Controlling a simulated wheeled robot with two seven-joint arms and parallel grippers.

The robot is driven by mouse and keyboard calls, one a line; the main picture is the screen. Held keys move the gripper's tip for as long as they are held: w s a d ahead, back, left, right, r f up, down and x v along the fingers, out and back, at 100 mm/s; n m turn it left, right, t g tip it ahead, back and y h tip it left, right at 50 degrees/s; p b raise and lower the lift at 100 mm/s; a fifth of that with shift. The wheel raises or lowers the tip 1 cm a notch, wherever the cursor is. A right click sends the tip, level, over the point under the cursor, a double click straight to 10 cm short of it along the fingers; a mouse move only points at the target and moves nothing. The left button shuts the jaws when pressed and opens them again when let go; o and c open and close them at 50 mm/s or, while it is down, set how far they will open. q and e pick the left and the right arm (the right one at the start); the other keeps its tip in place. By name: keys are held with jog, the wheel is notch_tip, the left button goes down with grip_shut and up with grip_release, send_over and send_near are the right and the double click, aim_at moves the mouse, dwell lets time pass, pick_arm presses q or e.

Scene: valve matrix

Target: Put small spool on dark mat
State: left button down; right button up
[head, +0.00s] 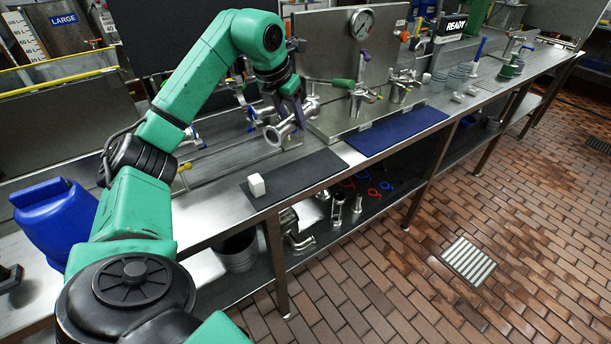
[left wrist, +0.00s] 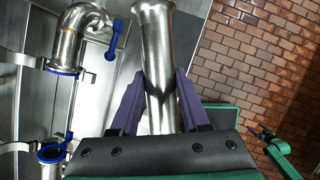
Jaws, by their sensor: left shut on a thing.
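The small spool (head: 283,131) is a shiny metal pipe piece with a flared flange. My left gripper (head: 302,112) is shut on it and holds it tilted, apparently above the bench by the back edge of the dark mat. In the left wrist view the spool (left wrist: 153,40) stands between the purple fingers of my left gripper (left wrist: 160,95); its lower end is hidden by the gripper body. The dark mat (head: 310,173) lies flat at the front edge of the bench, below the spool in the head view. My right gripper is not in view.
A white cube (head: 257,185) sits on the mat's left part. A blue mat (head: 400,130) adjoins at right. A gauge panel (head: 330,60) with valves stands behind. Pipework with blue clamps (left wrist: 60,150) shows in the left wrist view. The dark mat's middle and right are clear.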

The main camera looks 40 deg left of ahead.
aim_at(282, 139)
pick_arm(q)
jog(key=f, duration=0.7)
jog(key=f+b, duration=0.1)
jog(key=f, duration=0.6)
jog(key=shift+w+d+f, duration=0.1)
jog(key=shift+d+f, duration=0.05)
jog(key=shift+d, duration=0.05)
jog(key=shift+f, duration=0.1)
jog(key=shift+c, duration=1.9)
grip_release()
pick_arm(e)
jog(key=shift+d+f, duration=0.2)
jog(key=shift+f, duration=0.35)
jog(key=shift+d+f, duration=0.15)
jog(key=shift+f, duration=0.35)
pick_arm(q)
jog(key=shift+r, duration=0.35)
jog(key=v, duration=1.1)
jog(key=shift+s+d+r, duration=0.1)
jog(key=shift+s+r, duration=0.2)
